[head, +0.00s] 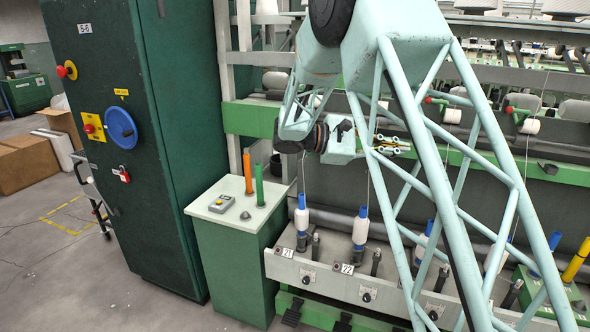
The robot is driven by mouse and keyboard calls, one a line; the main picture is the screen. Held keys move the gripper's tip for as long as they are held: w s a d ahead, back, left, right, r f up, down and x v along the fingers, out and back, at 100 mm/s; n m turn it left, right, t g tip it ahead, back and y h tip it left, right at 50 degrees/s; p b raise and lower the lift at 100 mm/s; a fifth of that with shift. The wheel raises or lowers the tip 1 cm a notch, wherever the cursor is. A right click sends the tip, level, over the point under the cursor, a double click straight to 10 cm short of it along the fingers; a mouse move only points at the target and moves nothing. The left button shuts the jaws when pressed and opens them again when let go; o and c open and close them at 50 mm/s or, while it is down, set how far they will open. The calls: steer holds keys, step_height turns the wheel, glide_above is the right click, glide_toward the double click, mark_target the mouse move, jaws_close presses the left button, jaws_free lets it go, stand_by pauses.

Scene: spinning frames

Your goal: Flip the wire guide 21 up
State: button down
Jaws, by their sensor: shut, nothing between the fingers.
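The label 21 (287,253) is on the grey front rail, left of the label 22 (347,268). A white bobbin (301,220) with a blue top stands upright behind label 21, and a thin thread rises from it. The wire guide 21 cannot be made out; the area above this bobbin is partly covered by my arm's wrist. My gripper (398,146) is shut and empty. It points right, in front of the green beam, above and to the right of bobbin 21.
A tall dark green cabinet (150,150) is farther left. More bobbins (361,226) line the rail to the right, partly behind my arm. Floor at left is open.

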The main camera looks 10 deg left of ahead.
steer(key=w+a+f+n+t+h+p, duration=0.1)
steer(key=w+a+f+n+t, duration=0.3)
steer(key=w+a, duration=0.4)
steer(key=w+a+f+n+t+h, duration=0.1)
steer(key=w+a+f+t, duration=0.2)
steer(key=w+a+f, duration=0.5)
steer(key=s+a+f+n+t+y+p, duration=0.1)
steer(key=a+f+n+t, duration=0.2)
steer(key=a+f+t, duration=0.2)
steer(key=s+a+f+n+t+y, duration=0.2)
steer(key=a+f+t, duration=0.3)
steer(key=a+f, duration=0.6)
steer(key=a+n, duration=0.1)
steer(key=a, duration=0.6)
steer(key=shift+a+f+n+p, duration=0.15)
steer(key=shift+f+n+p, duration=0.1)
steer(key=shift+n+p, duration=0.1)
steer(key=shift+w+r, duration=0.1)
steer(key=shift+w, duration=0.05)
steer(key=s+r+x, duration=0.2)
steer(key=x, duration=1)
steer(key=shift+w+d+r, duration=0.15)
steer(key=shift+d, duration=0.1)
steer(key=shift+a+r+y, duration=0.15)
steer(key=shift+r+y, duration=0.1)
steer(key=shift+y, duration=0.15)
